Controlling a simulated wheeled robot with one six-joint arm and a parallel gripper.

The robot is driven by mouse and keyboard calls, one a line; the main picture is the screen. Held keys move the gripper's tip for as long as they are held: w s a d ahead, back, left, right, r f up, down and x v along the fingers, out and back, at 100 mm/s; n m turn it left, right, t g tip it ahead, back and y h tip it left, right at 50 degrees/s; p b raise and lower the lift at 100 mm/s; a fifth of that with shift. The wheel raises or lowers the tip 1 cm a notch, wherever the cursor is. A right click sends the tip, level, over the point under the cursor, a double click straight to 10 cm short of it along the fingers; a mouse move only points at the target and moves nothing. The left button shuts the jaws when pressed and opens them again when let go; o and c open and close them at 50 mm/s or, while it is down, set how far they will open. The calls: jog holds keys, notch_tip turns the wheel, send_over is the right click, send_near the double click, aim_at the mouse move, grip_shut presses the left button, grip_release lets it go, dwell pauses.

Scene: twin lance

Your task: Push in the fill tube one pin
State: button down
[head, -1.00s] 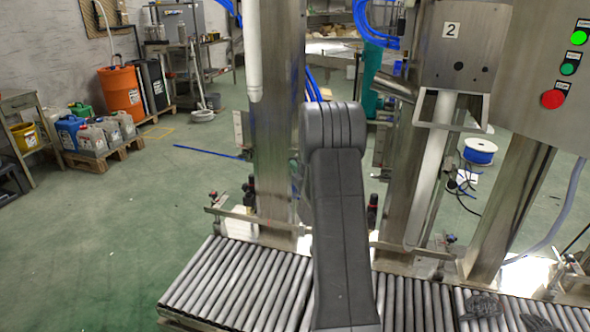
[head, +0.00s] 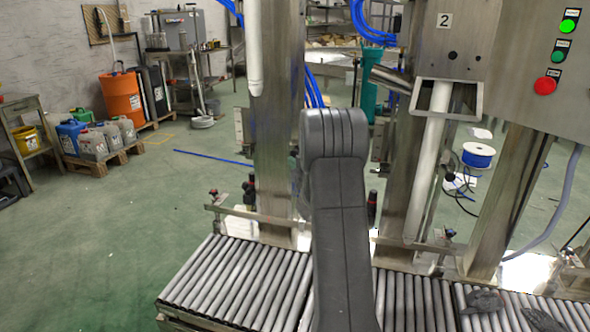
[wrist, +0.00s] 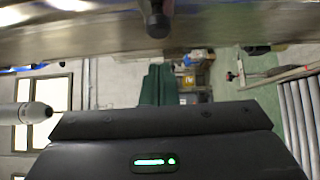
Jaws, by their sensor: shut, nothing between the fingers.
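Fill tube one, a white vertical tube (head: 254,50), hangs in front of the left steel column in the head view. A pale tube with a dark tip (wrist: 32,112) shows at the left of the wrist view; I cannot tell for sure which tube it is. A black round-ended pin (wrist: 156,20) sticks out below a steel surface at the top of the wrist view. My gripper (wrist: 160,120) is a dark shut block below the pin, with a visible gap between them in the picture. In the head view my arm hides the gripper.
A roller conveyor (head: 235,285) runs along the front. A second white tube (head: 428,170) hangs below the steel box marked 2 (head: 455,45). A control panel with buttons (head: 545,85) is at right. Steel columns stand close to my arm. Open green floor lies at left.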

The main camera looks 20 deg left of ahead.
jog(key=p+v, duration=0.1)
jog(key=v, duration=0.9)
jog(key=shift+s, duration=0.2)
jog(key=shift+f, duration=0.1)
